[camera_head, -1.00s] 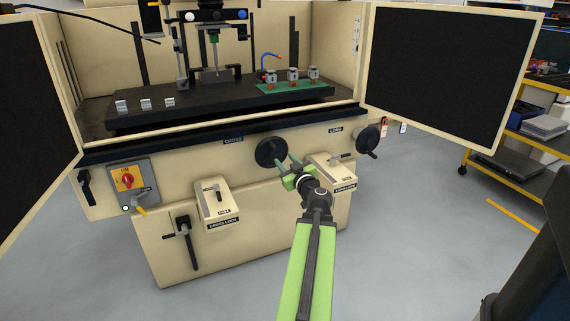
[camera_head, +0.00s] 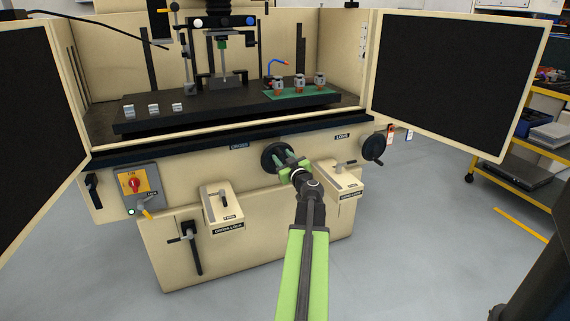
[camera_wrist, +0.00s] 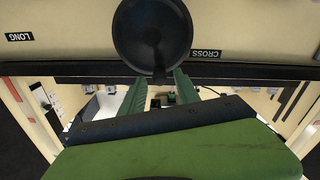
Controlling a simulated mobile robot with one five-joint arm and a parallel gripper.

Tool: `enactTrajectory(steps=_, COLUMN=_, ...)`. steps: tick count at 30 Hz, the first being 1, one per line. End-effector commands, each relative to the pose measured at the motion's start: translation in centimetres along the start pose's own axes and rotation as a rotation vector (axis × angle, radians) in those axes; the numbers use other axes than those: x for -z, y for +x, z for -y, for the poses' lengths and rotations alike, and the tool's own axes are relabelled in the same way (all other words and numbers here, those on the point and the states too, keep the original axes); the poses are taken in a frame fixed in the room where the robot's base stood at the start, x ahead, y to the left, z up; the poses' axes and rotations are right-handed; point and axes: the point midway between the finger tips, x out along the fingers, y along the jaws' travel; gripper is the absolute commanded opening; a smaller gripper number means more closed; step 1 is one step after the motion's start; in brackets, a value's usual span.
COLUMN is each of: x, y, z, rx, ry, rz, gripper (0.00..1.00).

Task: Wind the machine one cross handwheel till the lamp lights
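The cross handwheel (camera_head: 269,163) is a dark disc on the machine front, below and right of the CROSS label (camera_head: 239,146). In the wrist view the handwheel (camera_wrist: 152,30) fills the top centre, with a dark handle stub at its lower rim. My gripper (camera_head: 283,156) is at the wheel face. In the wrist view its two green fingers (camera_wrist: 160,79) are apart, one on each side of the handle; contact cannot be told. A white round light (camera_head: 197,22) and a blue one (camera_head: 250,20) sit on the machine head; which is the task's lamp is unclear.
A second handwheel (camera_head: 374,147) by the LONG label stands to the right. Two cream lock boxes (camera_head: 222,206) (camera_head: 334,181) jut out below. A switch panel (camera_head: 138,190) is at left. Dark door panels (camera_head: 455,80) flank the machine. Grey floor is open at right.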

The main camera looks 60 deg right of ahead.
Motion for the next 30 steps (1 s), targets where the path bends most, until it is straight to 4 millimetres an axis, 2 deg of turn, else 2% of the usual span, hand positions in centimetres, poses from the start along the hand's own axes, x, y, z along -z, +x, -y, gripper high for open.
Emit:
enactTrajectory(steps=2, x=-0.01, y=1.22, z=-0.04, rx=0.001, ry=0.000, rz=0.000, gripper=0.38)
enactTrajectory(steps=19, x=-0.03, y=1.56, z=-0.14, rx=0.000, ry=0.000, rz=0.000, gripper=0.38)
enactTrajectory(steps=20, x=-0.03, y=1.56, z=-0.14, rx=0.000, ry=0.000, rz=0.000, gripper=0.37)
enactTrajectory(steps=28, x=-0.04, y=1.54, z=-0.18, rx=-0.001, ry=0.000, rz=0.000, gripper=0.02)
enactTrajectory(steps=30, x=-0.04, y=1.54, z=-0.18, rx=-0.001, ry=0.000, rz=0.000, gripper=0.00)
